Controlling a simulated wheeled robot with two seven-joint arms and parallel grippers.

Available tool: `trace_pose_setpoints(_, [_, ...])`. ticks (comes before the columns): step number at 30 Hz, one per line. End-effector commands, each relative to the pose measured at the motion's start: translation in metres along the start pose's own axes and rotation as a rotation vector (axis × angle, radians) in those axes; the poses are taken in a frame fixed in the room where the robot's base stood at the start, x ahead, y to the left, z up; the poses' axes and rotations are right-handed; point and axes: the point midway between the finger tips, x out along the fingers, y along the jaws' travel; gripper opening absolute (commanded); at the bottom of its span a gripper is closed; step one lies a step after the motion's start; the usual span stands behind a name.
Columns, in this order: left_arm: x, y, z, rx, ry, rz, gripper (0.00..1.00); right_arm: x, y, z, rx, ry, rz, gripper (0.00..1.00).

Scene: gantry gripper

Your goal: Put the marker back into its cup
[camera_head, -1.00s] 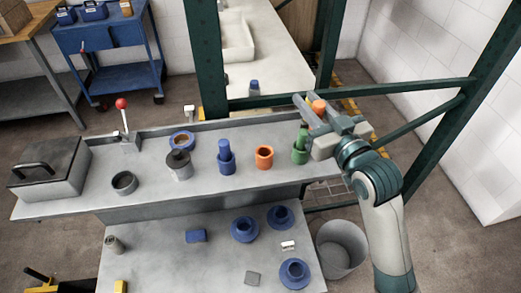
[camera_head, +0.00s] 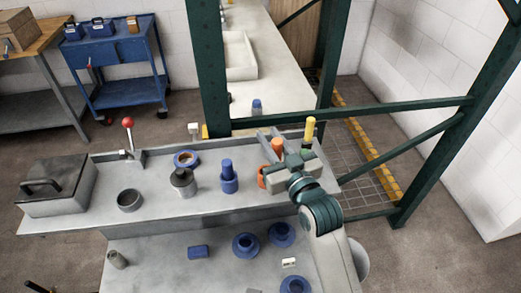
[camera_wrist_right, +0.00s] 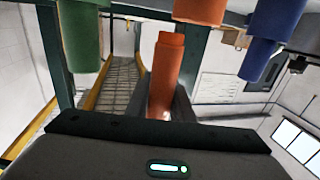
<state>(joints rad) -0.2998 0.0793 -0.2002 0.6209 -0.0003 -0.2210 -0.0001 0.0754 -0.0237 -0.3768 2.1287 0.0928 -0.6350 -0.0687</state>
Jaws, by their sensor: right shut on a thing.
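The orange marker (camera_head: 277,146) is held between the fingers of my right gripper (camera_head: 270,144). The wrist view shows the marker (camera_wrist_right: 165,75) standing between the fingers, apart from the orange cup. The orange cup (camera_head: 262,178) stands on the grey bench, partly hidden behind my gripper. Its lower part shows at the top of the wrist view (camera_wrist_right: 200,10), which looks inverted. The marker appears above and just right of the cup in the head view. My left gripper is not in view.
A blue cup with a blue marker (camera_head: 228,177) stands left of the orange cup. The green cup (camera_wrist_right: 80,35) is beside it in the wrist view. A yellow marker (camera_head: 310,131) stands behind my gripper. A dark-green frame post (camera_head: 208,70) and bar rise behind the bench.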

Motion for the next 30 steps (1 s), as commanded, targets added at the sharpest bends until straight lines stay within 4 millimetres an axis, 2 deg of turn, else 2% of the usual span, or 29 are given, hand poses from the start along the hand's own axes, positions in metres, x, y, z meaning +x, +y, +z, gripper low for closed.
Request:
trace_pose_setpoints(6, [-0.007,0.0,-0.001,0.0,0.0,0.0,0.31,0.012,-0.02,0.013,0.0,0.0,0.0,0.0])
trace_pose_setpoints(19, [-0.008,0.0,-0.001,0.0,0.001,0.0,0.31,0.013,-0.022,0.017,-0.001,0.0,0.0,0.0])
trace_pose_setpoints(30, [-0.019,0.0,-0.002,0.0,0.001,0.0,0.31,0.012,-0.022,0.054,0.0,-0.001,0.0,0.0])
